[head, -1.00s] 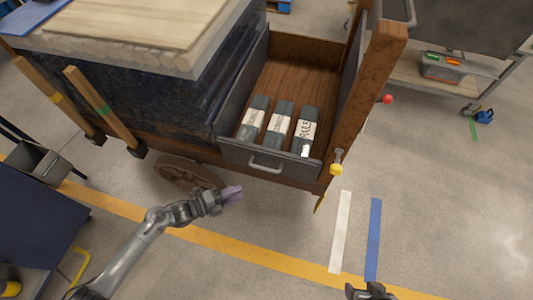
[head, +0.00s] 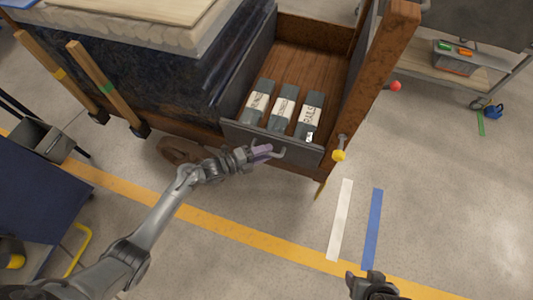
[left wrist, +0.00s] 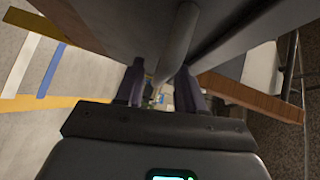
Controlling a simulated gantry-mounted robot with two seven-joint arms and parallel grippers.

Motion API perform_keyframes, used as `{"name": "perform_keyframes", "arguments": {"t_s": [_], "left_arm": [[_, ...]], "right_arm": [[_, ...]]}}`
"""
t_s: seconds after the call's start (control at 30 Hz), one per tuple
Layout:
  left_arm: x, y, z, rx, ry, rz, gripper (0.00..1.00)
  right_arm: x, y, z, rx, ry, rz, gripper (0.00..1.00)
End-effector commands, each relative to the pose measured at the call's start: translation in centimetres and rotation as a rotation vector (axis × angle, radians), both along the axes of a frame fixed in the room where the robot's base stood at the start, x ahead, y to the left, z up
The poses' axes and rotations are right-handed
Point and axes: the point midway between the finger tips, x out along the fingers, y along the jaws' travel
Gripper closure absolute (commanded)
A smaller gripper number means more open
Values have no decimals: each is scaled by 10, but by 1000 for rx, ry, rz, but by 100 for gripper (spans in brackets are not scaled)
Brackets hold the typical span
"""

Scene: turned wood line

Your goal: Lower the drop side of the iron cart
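The iron cart (head: 350,100) has a brown, rusty frame and a wooden floor. Its grey drop side (head: 240,133) stands up across the near end, with a bar handle (head: 282,152) on its outer face. The handle also shows in the left wrist view (left wrist: 178,45). My left gripper (head: 268,151) is at the handle. In the left wrist view its fingers (left wrist: 160,90) are apart, with the bar running between them; contact is unclear. A yellow-knobbed pin (head: 339,155) is at the right corner post. My right gripper (head: 362,280) is low in the head view, its tips apart and empty.
Three grey labelled boxes (head: 282,107) lie inside the cart behind the drop side. A dark stack with boards on top (head: 120,20) is at left. A red knob (head: 395,86) sticks out at right. The floor in front, with white and blue strips (head: 371,230), is clear.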

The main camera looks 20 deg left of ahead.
Motion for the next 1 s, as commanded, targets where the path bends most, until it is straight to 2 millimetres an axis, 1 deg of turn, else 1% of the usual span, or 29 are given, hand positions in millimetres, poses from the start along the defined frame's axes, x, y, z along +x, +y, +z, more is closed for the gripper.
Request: {"name": "perform_keyframes", "arguments": {"t_s": [0.13,0.43,0.47,0.7,1.0], "left_arm": [[6,-6,-2,-1,1,0,62],[7,-7,-1,1,1,0,62],[7,-7,-1,1,1,0,63],[7,-7,-1,1,1,0,100],[6,-6,-1,1,1,1,100]], "right_arm": [[0,1,-3,4,0,-3,37],[0,2,-3,7,-1,-4,37],[0,2,-3,7,-1,-4,37],[0,1,-3,3,-2,-2,37],[0,-1,-3,-5,-2,4,37]]}}
